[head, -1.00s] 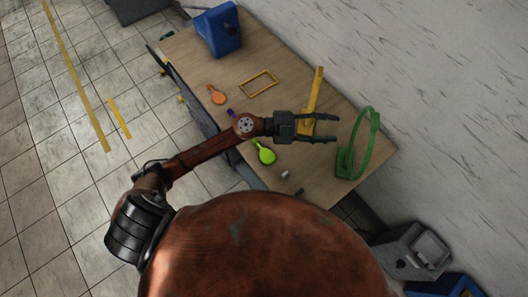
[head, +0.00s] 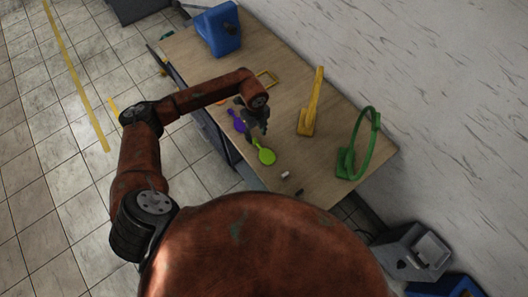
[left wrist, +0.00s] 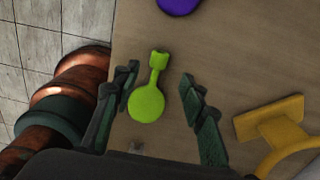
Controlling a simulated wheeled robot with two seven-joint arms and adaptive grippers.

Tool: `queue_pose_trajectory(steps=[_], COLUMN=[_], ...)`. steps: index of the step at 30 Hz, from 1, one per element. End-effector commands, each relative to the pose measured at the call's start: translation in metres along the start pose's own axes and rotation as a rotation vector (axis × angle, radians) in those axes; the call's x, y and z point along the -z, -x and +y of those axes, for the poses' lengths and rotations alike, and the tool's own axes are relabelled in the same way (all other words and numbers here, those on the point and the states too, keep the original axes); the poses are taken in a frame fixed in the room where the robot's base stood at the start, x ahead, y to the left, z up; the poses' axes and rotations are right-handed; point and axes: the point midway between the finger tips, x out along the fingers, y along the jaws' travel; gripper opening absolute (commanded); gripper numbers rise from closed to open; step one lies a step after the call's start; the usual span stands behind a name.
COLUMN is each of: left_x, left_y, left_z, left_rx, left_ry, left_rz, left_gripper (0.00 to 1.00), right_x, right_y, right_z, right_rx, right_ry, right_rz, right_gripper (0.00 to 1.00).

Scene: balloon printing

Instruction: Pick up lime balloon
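The lime balloon (head: 265,155) lies flat on the wooden table near its front edge, round part and narrow neck both visible. In the left wrist view the lime balloon (left wrist: 147,102) shows between the two fingers, with its neck pointing away. My left gripper (head: 255,126) points down above the table, just behind the balloon's neck in the head view. In the left wrist view my left gripper (left wrist: 160,82) is open, its dark fingers apart and empty. My right gripper is in neither view.
A purple balloon (head: 237,122) lies close by, also in the wrist view (left wrist: 180,3). A yellow stand (head: 309,110), a green ring stand (head: 345,163), a small white cylinder (head: 285,175) and a blue machine (head: 222,30) are on the table (head: 315,180).

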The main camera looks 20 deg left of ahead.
Motion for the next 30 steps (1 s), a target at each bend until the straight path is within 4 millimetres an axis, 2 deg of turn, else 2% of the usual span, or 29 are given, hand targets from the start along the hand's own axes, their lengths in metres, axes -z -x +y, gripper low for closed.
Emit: queue_pose_trajectory(steps=[12, 19, 30], left_x=[-0.002, -0.002, -0.002], left_y=[-0.049, -0.051, -0.050], left_z=[0.004, 0.004, 0.004], left_rx=[0.000, 0.002, 0.002], left_ry=[-0.001, -0.002, -0.002], left_rz=[0.004, 0.003, 0.003], left_gripper=[0.39, 0.38, 0.13], right_x=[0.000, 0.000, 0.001], right_y=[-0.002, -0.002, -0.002], right_z=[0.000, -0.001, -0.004], right_rx=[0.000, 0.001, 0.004], right_ry=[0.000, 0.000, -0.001], right_rz=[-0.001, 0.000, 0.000], right_gripper=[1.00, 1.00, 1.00])
